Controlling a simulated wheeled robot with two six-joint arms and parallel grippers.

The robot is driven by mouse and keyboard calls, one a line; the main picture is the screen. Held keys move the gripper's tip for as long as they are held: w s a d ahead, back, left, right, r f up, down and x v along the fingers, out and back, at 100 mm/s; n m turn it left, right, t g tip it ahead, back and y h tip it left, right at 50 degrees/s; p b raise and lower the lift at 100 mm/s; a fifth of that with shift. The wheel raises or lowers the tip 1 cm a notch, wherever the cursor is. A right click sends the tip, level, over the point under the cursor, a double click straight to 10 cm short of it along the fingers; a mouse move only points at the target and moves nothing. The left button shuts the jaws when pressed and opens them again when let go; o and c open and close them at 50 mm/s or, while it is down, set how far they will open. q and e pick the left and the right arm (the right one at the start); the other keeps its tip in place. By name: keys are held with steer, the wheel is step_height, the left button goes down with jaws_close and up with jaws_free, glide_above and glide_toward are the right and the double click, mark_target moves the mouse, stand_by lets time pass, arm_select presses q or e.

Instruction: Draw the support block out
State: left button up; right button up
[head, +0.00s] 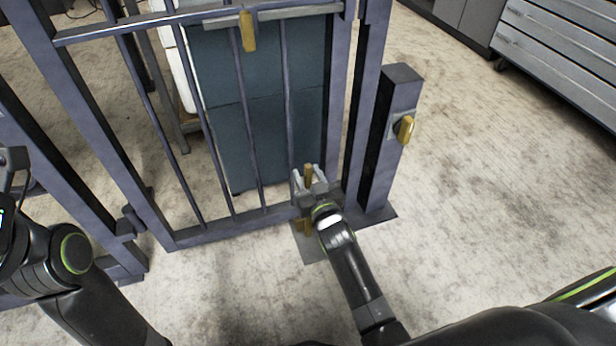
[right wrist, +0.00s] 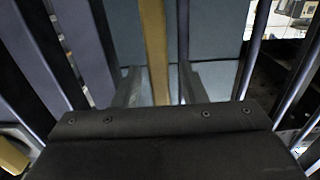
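My right gripper (head: 310,178) is low at the bottom right corner of the barred gate (head: 165,240). An upright yellow handle (head: 309,171) stands between its fingers. In the right wrist view the handle (right wrist: 155,50) runs between the two spread fingers (right wrist: 160,85), with a gap visible on the right side. Another yellow piece (head: 302,227) shows just below the gripper, above a grey floor plate (head: 310,248). The support block itself is mostly hidden by the gripper, so I cannot make out its shape. My left gripper (head: 13,160) is only partly visible at the left edge.
A yellow latch handle (head: 248,32) hangs on the gate's top rail. A post (head: 388,140) with a yellow knob (head: 405,129) stands right of the gate. A blue-grey cabinet (head: 260,100) is behind the bars.

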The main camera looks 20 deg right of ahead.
steer(key=shift+w, duration=0.15)
jaws_close()
stand_by(0.4)
